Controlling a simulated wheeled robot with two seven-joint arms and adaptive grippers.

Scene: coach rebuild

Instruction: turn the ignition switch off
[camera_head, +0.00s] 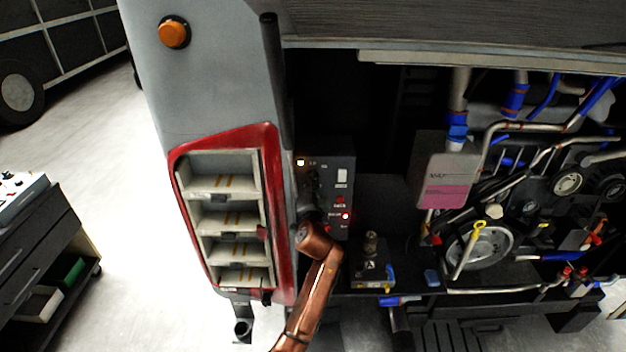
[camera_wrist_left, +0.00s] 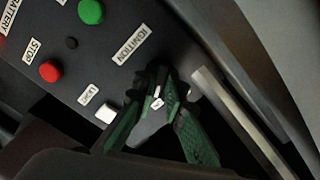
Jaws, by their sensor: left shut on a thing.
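The dark control panel (camera_head: 343,160) stands inside the open engine bay of the coach. In the left wrist view the panel (camera_wrist_left: 120,22) carries an "IGNITION" label (camera_wrist_left: 132,44). My left gripper (camera_wrist_left: 160,92) has its green-padded fingers closed together beside this label, on a small switch with a pale mark (camera_wrist_left: 157,103). The fingers hide most of the switch, so its setting cannot be read. In the head view my left gripper (camera_head: 312,190) is dark against the panel, with my copper-coloured arm below it. My right gripper is in neither view.
The panel also has a green button (camera_wrist_left: 91,11), a red button (camera_wrist_left: 50,71) near a "STOP" label and a white square (camera_wrist_left: 106,113). A metal edge (camera_wrist_left: 240,120) runs close beside the gripper. The red-framed lamp housing (camera_head: 180,200) is left of the panel; engine hoses lie right.

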